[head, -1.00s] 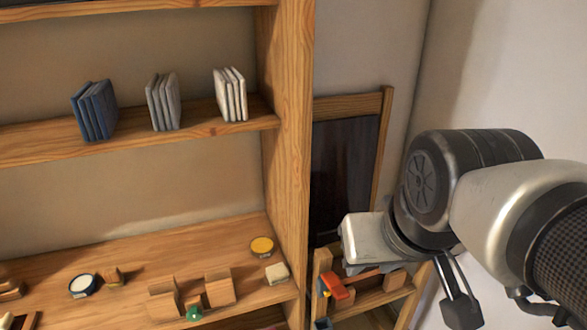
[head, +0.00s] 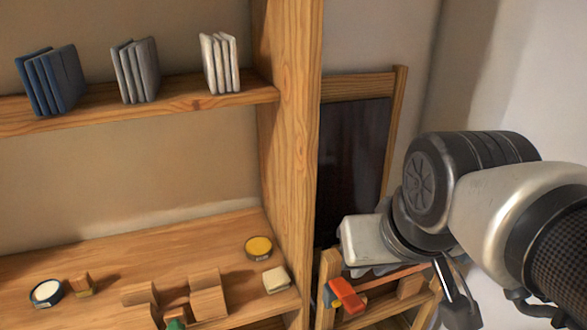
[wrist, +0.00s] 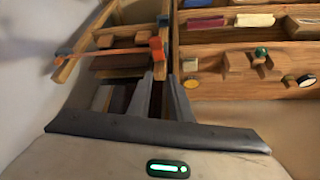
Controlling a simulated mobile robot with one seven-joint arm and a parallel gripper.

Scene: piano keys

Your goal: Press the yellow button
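The yellow button (head: 258,247) is a round yellow disc in a dark ring. It sits on the lower shelf (head: 200,235) near the wooden upright, with nothing over it. It also shows in the wrist view, just right of the fingertips in the picture (wrist: 191,83). My gripper (wrist: 160,76) has two dark fingers with a narrow gap between them and nothing in it. It is away from the shelf, out to the right in the head view, where its fingers are mostly hidden behind my wrist.
A white button (head: 46,293), wooden blocks (head: 208,300) and a cream block (head: 276,280) share the lower shelf. The upright (head: 291,150) stands between the shelf and my arm. A small wooden rack with an orange piece (head: 346,295) stands below my wrist. Books (head: 219,62) are above.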

